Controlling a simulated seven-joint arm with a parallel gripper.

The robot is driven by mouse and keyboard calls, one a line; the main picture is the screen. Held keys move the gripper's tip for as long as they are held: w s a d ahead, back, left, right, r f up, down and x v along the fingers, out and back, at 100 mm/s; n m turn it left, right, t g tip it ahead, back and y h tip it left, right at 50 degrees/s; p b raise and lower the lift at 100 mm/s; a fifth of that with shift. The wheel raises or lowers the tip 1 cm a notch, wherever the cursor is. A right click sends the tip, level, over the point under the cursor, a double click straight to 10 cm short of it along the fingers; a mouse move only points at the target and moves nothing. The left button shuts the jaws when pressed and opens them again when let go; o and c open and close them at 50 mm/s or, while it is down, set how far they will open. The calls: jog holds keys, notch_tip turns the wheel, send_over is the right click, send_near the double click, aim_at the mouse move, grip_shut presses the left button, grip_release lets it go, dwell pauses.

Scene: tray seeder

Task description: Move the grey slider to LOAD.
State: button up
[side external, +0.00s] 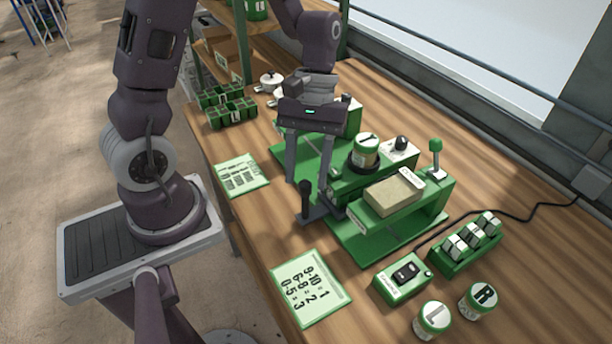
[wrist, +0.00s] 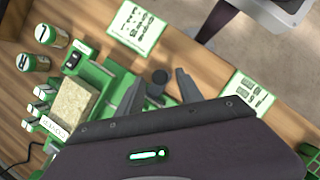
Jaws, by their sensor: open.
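The grey slider (side external: 316,213) sits at the near left edge of the green seeder (side external: 372,243). Its dark upright handle (side external: 305,196) rises from a flat base. My gripper (side external: 308,190) is open, pointing down, with one finger on each side of the handle as seen from the side. No LOAD mark can be read; part of the seeder is hidden behind my gripper.
A tan block (side external: 394,196) and a lidded jar (side external: 366,150) sit on the seeder.

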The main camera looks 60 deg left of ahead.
jog(key=shift+x, duration=0.75)
grip_shut()
jog(key=shift+r, duration=0.1)
dwell(0.8)
